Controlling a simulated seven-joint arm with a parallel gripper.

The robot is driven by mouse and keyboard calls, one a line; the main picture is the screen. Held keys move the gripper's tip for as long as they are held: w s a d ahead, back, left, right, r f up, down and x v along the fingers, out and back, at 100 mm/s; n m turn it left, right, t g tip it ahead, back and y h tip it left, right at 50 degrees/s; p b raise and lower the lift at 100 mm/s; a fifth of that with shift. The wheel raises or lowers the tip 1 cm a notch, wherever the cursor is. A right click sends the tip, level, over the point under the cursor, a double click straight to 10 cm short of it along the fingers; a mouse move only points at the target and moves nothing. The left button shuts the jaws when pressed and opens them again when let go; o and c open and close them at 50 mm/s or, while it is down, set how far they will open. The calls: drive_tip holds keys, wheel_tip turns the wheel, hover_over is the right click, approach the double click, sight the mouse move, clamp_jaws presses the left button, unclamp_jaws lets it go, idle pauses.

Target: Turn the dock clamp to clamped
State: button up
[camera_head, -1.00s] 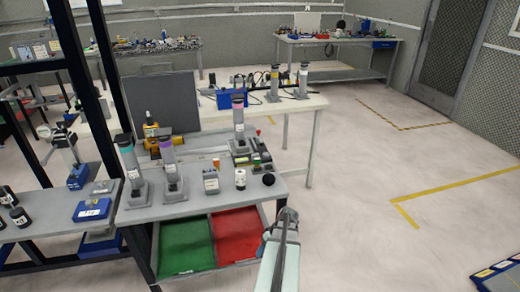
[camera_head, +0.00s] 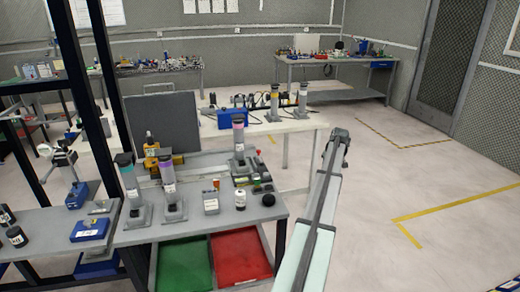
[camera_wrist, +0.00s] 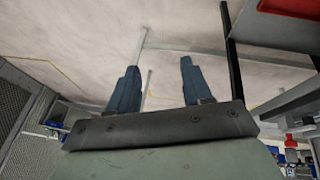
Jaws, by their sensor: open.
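My gripper (camera_wrist: 158,68) is open and empty in the wrist view. Its two blue fingers are spread apart, with pale floor beyond them. In the head view, my arm rises from the bottom edge to the right of the bench, and I cannot make out the fingers there. No part is plainly recognisable as the dock clamp. A small dark device with a red knob (camera_head: 257,154) at the back right of the grey bench may belong to it, but its setting is too small to tell. My gripper touches nothing visible.
The grey bench (camera_head: 200,230) carries upright cylinders on stands, a grey block (camera_head: 211,201) and a black ball (camera_head: 268,200). Green (camera_head: 184,265) and red (camera_head: 239,257) bins sit below. A black-posted rack stands at left. Open floor (camera_head: 400,180) lies to the right.

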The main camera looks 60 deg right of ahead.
drive_tip(key=w+r+n+t+y, duration=0.1)
drive_tip(key=w+r, duration=0.3)
drive_tip(key=w, duration=0.2)
drive_tip(key=w+r+n, duration=0.1)
drive_tip(key=w+r, duration=0.3)
drive_tip(key=w, duration=0.2)
wheel_tip(320, 180, up, 8)
drive_tip(key=n+t+y, duration=0.1)
drive_tip(key=n+y, duration=0.2)
drive_tip(key=n, duration=0.2)
hover_over(260, 158)
drive_tip(key=s+d, duration=0.2)
drive_tip(key=s, duration=0.2)
drive_tip(key=x, duration=0.9)
drive_tip(key=a+x, duration=0.1)
drive_tip(key=x, duration=0.3)
drive_tip(key=shift+w+d+f, duration=0.1)
drive_tip(key=shift+f, duration=0.15)
drive_tip(key=shift+c, duration=0.4)
clamp_jaws()
